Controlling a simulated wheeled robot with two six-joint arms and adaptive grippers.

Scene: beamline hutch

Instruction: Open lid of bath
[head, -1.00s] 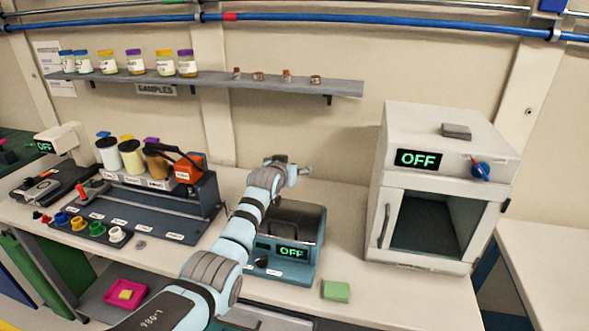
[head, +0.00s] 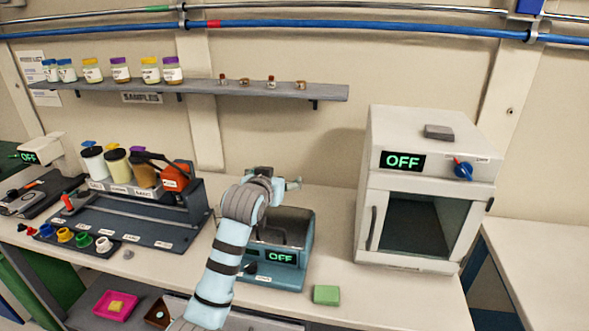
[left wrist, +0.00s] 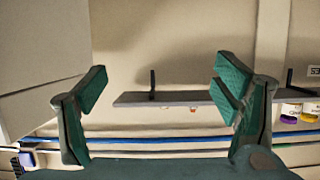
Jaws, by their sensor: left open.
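The bath (head: 290,277) is a blue-grey box on the bench with a green OFF display on its front. Its dark upper part (head: 293,222) shows beside my arm, which covers its left side; I cannot tell clearly how its lid stands. My left gripper (head: 296,184) is above the back of the bath, seen small and partly behind my wrist. In the left wrist view my left gripper (left wrist: 165,90) has its two green fingers wide apart with nothing between them. The bath is not visible in that view. My right gripper is in neither view.
A white oven (head: 430,185) with an OFF display stands right of the bath. A green block (head: 326,295) lies in front. A rack with bottles (head: 120,165) stands left. A shelf (head: 200,91) with jars runs along the wall above. The bench between bath and oven is clear.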

